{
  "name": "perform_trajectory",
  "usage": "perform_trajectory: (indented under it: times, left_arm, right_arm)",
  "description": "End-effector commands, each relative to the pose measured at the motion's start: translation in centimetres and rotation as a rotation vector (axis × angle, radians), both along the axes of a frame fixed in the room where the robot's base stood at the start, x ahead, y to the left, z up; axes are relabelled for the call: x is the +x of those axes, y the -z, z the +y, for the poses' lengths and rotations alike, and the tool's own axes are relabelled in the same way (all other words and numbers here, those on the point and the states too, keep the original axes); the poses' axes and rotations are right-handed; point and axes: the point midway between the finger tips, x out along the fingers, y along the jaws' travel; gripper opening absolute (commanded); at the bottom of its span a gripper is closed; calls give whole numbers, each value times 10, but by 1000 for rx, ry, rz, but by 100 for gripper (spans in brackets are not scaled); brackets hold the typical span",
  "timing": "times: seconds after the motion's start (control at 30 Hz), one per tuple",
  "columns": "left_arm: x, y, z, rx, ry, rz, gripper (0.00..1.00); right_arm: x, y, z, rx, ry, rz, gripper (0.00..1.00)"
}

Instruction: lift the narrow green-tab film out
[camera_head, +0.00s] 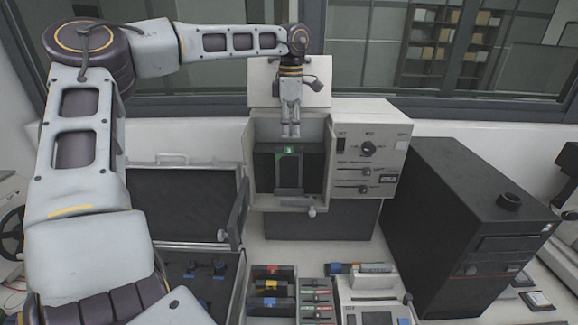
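The narrow green-tab film (289,172) stands upright as a dark panel inside the open front chamber of the mounting press (322,165). Its small green tab (289,150) shows at its top edge. My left gripper (290,132) points down just above the tab, in front of the chamber's upper opening. Its two fingers look a little apart with nothing visible between them. I cannot tell from this view whether the fingertips touch the tab. My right gripper is not in view.
The press's control panel (368,160) with knobs is right of the chamber. A black cabinet (455,225) stands farther right. An open dark case (180,207) lies to the left. In front are a rack (272,284) with red, yellow and blue tabs and a tray (316,296) with several coloured tabs.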

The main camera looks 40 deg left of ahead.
Motion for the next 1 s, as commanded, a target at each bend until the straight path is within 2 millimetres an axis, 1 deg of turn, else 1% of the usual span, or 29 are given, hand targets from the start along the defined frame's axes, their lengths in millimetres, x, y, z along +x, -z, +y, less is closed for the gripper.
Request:
perform_trajectory:
  times: [0.1, 0.43, 0.57, 0.87, 1.0]
  left_arm:
    - [0, 3, 0, 0, 0, 0, 39]
    - [0, 4, 0, 0, 0, 0, 39]
    - [-1, 8, 0, 1, 0, 2, 39]
    - [-4, 32, -2, -1, 0, 2, 39]
    - [-4, 47, -2, 0, 0, 1, 39]
  right_arm:
    - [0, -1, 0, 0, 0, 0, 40]
    - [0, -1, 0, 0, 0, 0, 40]
    - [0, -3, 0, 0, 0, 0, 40]
    - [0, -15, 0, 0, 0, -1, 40]
    - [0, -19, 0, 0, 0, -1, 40]
